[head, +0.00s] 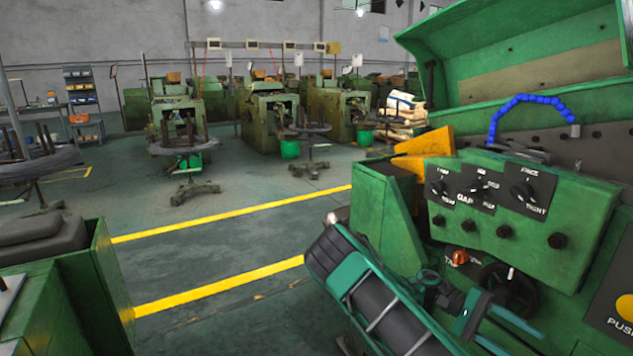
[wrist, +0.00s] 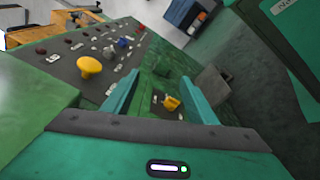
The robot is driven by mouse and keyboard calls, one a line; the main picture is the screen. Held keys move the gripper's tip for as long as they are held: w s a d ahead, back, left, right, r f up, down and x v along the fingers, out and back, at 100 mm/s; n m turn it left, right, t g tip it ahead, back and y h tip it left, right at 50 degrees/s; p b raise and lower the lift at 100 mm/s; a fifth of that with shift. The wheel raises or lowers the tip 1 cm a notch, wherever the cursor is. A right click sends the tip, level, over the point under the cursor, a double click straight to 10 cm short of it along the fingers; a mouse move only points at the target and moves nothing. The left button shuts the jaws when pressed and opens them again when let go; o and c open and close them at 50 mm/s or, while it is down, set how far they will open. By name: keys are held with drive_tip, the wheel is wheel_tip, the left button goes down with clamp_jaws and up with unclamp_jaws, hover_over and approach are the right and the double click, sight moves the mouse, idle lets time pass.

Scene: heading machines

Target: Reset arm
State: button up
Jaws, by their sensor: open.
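In the wrist view my gripper (wrist: 162,84) is open, with its two teal fingers apart and nothing held between them. A green panel with a yellow knob (wrist: 171,103) shows through the gap between the fingers; I cannot tell how far off it is. In the head view my teal and black arm reaches up at the lower right, in front of the green machine (head: 500,225).
The wrist view shows a control panel (wrist: 70,58) with a large yellow button (wrist: 89,66) left of the fingers. In the head view, a green cabinet (head: 105,280) stands at lower left. Open floor with yellow lines (head: 235,214) lies between, with more machines (head: 270,115) behind.

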drive_tip(key=s+a+r+t+y, duration=0.4)
drive_tip(key=s+r+t+y, duration=0.1)
drive_tip(key=s+r+t, duration=0.2)
drive_tip(key=s+a+r+t+y, duration=0.4)
drive_tip(key=s+r+t, duration=0.3)
drive_tip(key=s, duration=0.3)
drive_tip(key=shift+s+a+r+t+y, duration=0.3)
drive_tip(key=shift+a+t+y, duration=0.1)
drive_tip(key=shift+y, duration=0.2)
idle(0.9)
